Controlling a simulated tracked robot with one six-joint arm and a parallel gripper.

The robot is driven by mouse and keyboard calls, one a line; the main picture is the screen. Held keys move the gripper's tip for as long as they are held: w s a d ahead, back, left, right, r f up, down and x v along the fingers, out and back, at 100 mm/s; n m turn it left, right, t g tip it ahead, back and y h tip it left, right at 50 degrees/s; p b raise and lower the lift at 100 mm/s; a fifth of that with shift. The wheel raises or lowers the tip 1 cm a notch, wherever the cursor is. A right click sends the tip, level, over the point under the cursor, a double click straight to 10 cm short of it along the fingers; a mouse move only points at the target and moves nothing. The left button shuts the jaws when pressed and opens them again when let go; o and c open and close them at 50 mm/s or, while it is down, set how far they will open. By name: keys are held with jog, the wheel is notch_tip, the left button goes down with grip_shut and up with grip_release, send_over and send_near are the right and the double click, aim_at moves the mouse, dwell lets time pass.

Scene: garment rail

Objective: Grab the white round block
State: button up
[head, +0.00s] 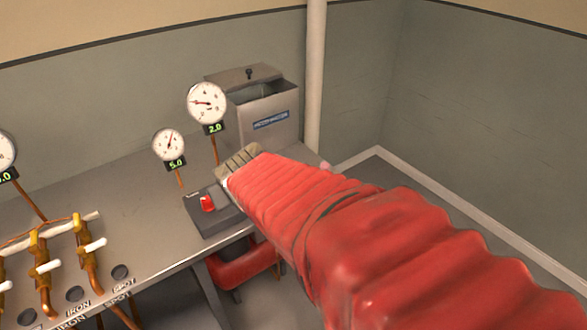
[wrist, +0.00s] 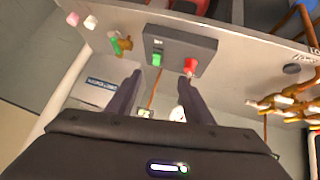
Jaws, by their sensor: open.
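A small whitish block (wrist: 90,22) lies on the bench near its edge, at the upper left of the wrist view. It is too small there to tell its exact shape. A pinkish block (wrist: 73,19) lies just left of it. My gripper (wrist: 160,76) is open, with nothing between its dark fingers. It is over the bench by the switch box, apart from the blocks. In the head view my gripper (head: 238,160) shows at the end of the red-sleeved arm. A small pinkish block (head: 325,166) shows just past the sleeve; the whitish block is not visible there.
A switch box (wrist: 180,48) with green and red switches lies ahead of my fingers. A green-and-brown item (wrist: 120,43) lies between it and the blocks. A metal bin (head: 268,115), gauges (head: 207,103) and brass valves (head: 85,240) stand on the bench.

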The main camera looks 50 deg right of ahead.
jog(key=s+d+f+m+t+h, duration=0.1)
jog(key=d+f, duration=0.4)
jog(key=d, duration=0.6)
jog(key=s+d+f+m+t+h, duration=0.15)
jog(key=d+f, duration=0.25)
jog(key=d, duration=0.7)
jog(key=s+d+f+t, duration=0.2)
jog(key=s+f, duration=0.2)
jog(key=s, duration=0.1)
jog(key=shift+s+d+f+y, duration=0.15)
jog(key=shift+s+d+y, duration=0.05)
jog(key=shift+d+y, duration=0.25)
jog(key=x, duration=0.8)
jog(key=shift+w+f, duration=0.15)
jog(key=shift+w, duration=0.1)
jog(key=shift+d, duration=0.15)
jog(key=shift+x, duration=2.6)
jog(key=shift+f, duration=0.15)
